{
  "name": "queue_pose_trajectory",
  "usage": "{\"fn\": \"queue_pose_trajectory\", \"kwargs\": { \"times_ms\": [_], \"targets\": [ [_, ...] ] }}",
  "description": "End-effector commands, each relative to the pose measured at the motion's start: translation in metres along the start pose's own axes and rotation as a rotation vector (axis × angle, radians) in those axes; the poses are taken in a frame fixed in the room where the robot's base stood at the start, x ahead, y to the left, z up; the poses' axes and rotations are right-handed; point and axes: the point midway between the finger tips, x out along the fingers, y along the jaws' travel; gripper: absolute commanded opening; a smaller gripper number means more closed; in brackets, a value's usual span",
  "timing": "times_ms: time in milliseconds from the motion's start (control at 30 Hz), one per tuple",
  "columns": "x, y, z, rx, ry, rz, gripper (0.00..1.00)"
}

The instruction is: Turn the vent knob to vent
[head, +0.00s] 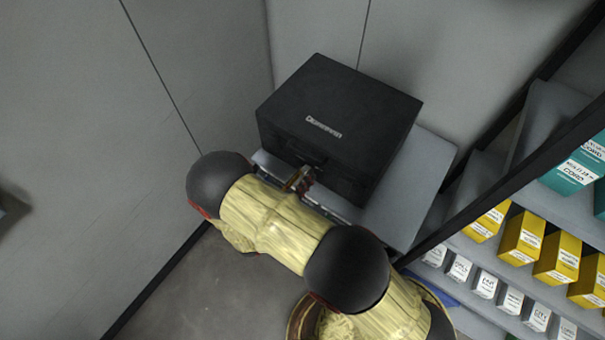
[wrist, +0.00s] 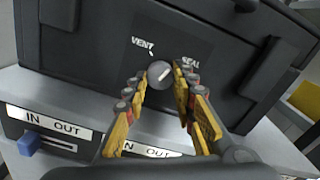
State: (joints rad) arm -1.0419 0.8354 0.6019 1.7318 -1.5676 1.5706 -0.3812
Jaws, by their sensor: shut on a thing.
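The black case (head: 338,120) sits on a grey surface in the head view and has a raised white brand label on its top. Its front fills the wrist view, with a round grey vent knob (wrist: 159,78) on a dark panel. White VENT lettering (wrist: 142,44) is at the knob's upper left, and SEAL lettering (wrist: 191,62) at its upper right. A pale line shows on the knob, slanting toward the upper right. My gripper (wrist: 161,74) has its yellow-and-red fingers shut on the knob's two sides. In the head view my gripper (head: 300,181) is at the case's front, and the knob is hidden.
Drawers with IN OUT labels (wrist: 57,124) and a blue slider (wrist: 29,143) lie below the case. A shelf with yellow boxes (head: 557,257) and teal boxes (head: 578,170) stands at the right. Grey walls are close behind and left. A black latch hangs on the case front.

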Motion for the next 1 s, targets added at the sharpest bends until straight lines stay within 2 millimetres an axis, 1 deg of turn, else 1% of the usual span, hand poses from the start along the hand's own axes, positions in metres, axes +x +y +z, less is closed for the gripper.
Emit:
{"fn": "queue_pose_trajectory", "kwargs": {
  "times_ms": [33, 700, 1000],
  "targets": [
    [0.0001, -0.0004, 0.0028, -0.041, -0.001, 0.001, 0.01],
    [0.0000, -0.0005, 0.0029, -0.677, -0.001, 0.001, 0.01],
    [0.0000, -0.0006, 0.0028, -0.935, -0.002, 0.001, 0.01]
  ]
}}
